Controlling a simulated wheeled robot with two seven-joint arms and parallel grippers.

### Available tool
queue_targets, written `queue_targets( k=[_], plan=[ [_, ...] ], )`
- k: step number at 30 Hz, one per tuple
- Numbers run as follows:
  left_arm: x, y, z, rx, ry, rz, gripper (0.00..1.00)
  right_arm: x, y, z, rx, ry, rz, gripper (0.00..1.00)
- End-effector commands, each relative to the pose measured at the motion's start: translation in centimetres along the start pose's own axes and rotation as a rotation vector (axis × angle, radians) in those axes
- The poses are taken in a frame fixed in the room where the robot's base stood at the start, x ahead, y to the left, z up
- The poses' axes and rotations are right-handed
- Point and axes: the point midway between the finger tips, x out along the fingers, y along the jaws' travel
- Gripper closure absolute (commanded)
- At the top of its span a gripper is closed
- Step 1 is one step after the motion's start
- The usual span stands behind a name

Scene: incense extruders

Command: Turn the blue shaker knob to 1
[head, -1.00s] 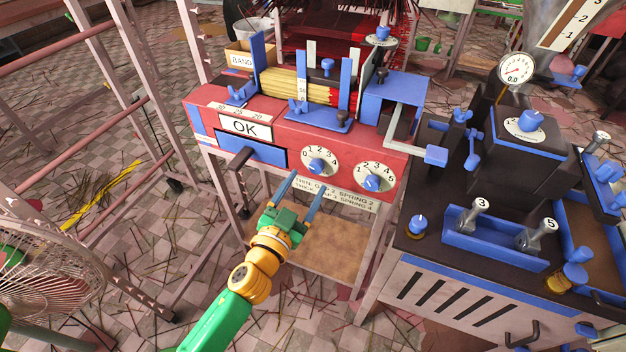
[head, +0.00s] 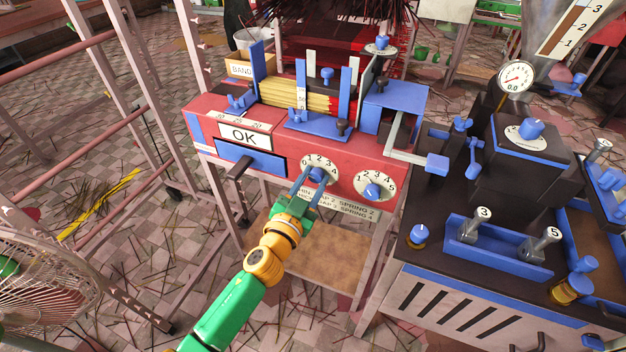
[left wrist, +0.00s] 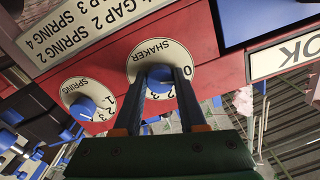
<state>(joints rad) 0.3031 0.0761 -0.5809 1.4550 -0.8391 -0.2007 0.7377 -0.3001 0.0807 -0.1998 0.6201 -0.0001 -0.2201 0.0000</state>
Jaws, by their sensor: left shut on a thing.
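The blue shaker knob (head: 317,174) sits on a white round dial (head: 331,164) with numbers, on the front of the red machine. In the left wrist view the knob (left wrist: 159,74) is under the word SHAKER, upside down. My left gripper (head: 310,184) is at the knob, its two blue fingers one on each side of it. In the left wrist view the fingers (left wrist: 160,85) are closed on the knob. The fingers cover part of the dial and its numbers, so I cannot tell where the knob points. My right gripper is not in view.
A second blue knob on the spring dial (head: 372,191) is close to the right. A blue drawer (head: 250,160) with a dark handle (head: 240,164) is to the left. A label plate (head: 345,207) is below the dials. A dark machine (head: 470,200) stands at the right.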

Motion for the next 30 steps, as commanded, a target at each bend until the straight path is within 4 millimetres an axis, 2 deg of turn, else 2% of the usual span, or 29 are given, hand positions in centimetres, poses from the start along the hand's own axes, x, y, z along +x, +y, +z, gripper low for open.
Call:
queue_targets(
  k=[7, 21, 30],
  plan=[
    [-0.02, -0.01, 0.05, 0.089, -0.001, 0.000, 1.00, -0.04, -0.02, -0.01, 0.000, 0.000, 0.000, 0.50],
    [-0.02, -0.06, 0.05, 0.433, -0.002, 0.000, 1.00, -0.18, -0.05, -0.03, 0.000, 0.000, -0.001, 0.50],
    [-0.02, -0.06, 0.06, 0.575, -0.002, 0.000, 1.00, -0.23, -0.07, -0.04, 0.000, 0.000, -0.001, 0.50]
  ],
)
